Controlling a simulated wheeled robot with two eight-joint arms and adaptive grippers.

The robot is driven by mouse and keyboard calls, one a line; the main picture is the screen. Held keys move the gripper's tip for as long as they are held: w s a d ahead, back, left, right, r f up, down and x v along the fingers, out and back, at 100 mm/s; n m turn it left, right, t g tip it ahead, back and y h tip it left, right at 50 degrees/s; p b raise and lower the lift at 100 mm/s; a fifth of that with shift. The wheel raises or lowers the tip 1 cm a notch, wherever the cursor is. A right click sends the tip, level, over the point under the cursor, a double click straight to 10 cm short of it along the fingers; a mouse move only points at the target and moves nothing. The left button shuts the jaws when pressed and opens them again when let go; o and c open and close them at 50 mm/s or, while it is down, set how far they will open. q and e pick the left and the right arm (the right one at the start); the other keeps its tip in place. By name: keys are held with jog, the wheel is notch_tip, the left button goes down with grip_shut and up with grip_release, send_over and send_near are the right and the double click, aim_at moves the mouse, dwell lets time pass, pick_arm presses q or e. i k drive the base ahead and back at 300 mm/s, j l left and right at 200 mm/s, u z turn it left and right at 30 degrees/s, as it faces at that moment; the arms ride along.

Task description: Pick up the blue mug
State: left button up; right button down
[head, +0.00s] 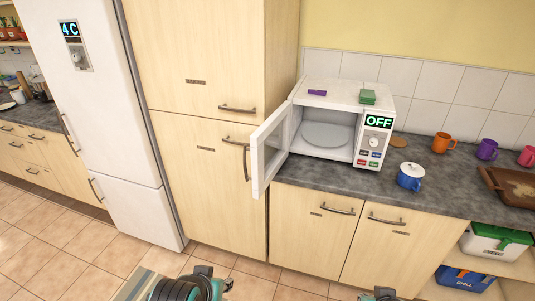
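A small blue-and-white mug (408,183) stands upright on the dark countertop, just right of the microwave and near the counter's front edge. Its body is blue and its top looks white; I cannot tell whether that is a lid or something inside. Nothing touches it. Only teal and black parts of my arms show at the bottom edge, well below and in front of the counter. No gripper fingers can be made out, so both grippers are out of view.
A white microwave (366,150) stands left of the mug with its door (268,148) swung open. Orange (440,143), purple (486,149) and pink (527,156) mugs stand behind to the right. A brown tray (490,180) lies at the right. Floor before the cabinets is clear.

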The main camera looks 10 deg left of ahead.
aim_at(406, 182)
jog(key=z, duration=0.4)
jog(key=k+z, duration=0.15)
jog(key=z, duration=0.25)
jog(key=k+z, duration=0.1)
jog(key=z, duration=0.3)
jog(key=i+j, duration=0.1)
jog(key=j, duration=0.4)
jog(key=i+j, duration=0.1)
jog(key=j, duration=0.4)
jog(key=i+j, duration=0.15)
jog(key=j, duration=0.35)
jog(key=i+j+z, duration=0.1)
jog(key=j, duration=0.4)
jog(key=i+j, duration=0.1)
jog(key=j, duration=0.4)
jog(key=i+j, duration=0.1)
jog(key=j, duration=0.95)
jog(key=i+z, duration=0.05)
jog(key=i, duration=0.05)
